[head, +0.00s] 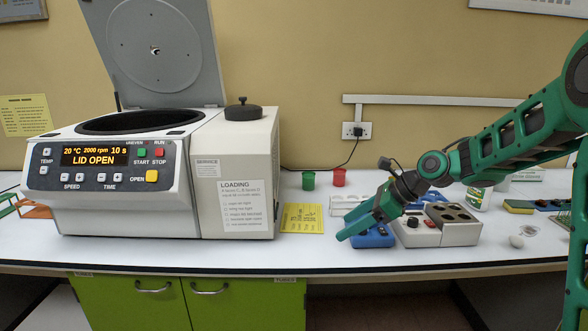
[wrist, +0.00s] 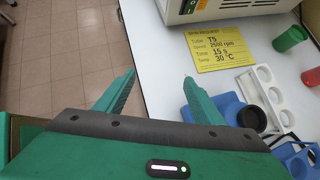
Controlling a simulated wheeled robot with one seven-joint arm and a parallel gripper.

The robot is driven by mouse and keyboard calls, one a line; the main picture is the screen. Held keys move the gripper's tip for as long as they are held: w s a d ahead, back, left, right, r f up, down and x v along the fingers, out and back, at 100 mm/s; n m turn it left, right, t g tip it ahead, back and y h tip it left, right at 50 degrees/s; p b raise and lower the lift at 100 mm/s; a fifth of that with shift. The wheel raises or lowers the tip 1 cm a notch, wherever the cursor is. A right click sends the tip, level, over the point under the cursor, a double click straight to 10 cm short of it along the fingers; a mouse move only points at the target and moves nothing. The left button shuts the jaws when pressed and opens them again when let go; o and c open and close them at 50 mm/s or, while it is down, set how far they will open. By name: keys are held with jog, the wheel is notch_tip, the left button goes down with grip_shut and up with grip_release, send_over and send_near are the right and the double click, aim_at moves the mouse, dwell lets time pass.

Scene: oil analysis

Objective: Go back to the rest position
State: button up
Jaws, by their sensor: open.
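My green arm reaches in from the right in the head view. My gripper (head: 343,236) points down and left, close to the front part of the white table (head: 320,258). In the wrist view the two green fingers of my gripper (wrist: 158,78) stand apart with nothing between them. The left finger shows against the floor and the right one against the table near the blue holder. In the head view the fingers overlap the blue holder (head: 372,238); I cannot tell whether they touch it.
A centrifuge (head: 120,190) with its lid up and "LID OPEN" lit stands at left. A yellow note (head: 303,218), a green cup (head: 309,181) and a red cup (head: 339,177) are right of it. A grey-white device (head: 455,228) stands beside the blue holder.

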jog(key=s+d+n+g+h, duration=0.1)
jog(key=s+d+n+h, duration=0.3)
jog(key=s+d, duration=0.7)
jog(key=s+d+f+n+g+h, duration=0.1)
jog(key=s+d+n+h, duration=0.2)
jog(key=s+d+n, duration=0.5)
jog(key=s+d, duration=0.4)
jog(key=s, duration=0.4)
jog(key=shift+s+f+n+h, duration=0.25)
jog(key=shift+s+n+h, duration=0.05)
jog(key=shift+s+h, duration=0.1)
jog(key=s+d+n, duration=0.1)
jog(key=s, duration=0.2)
jog(key=s+n+g, duration=0.1)
jog(key=s, duration=0.3)
jog(key=s+d+f+n, duration=0.1)
jog(key=s, duration=0.3)
jog(key=shift+d+f+g, duration=0.1)
jog(key=shift+d+g, duration=0.2)
jog(key=shift+c, duration=0.2)
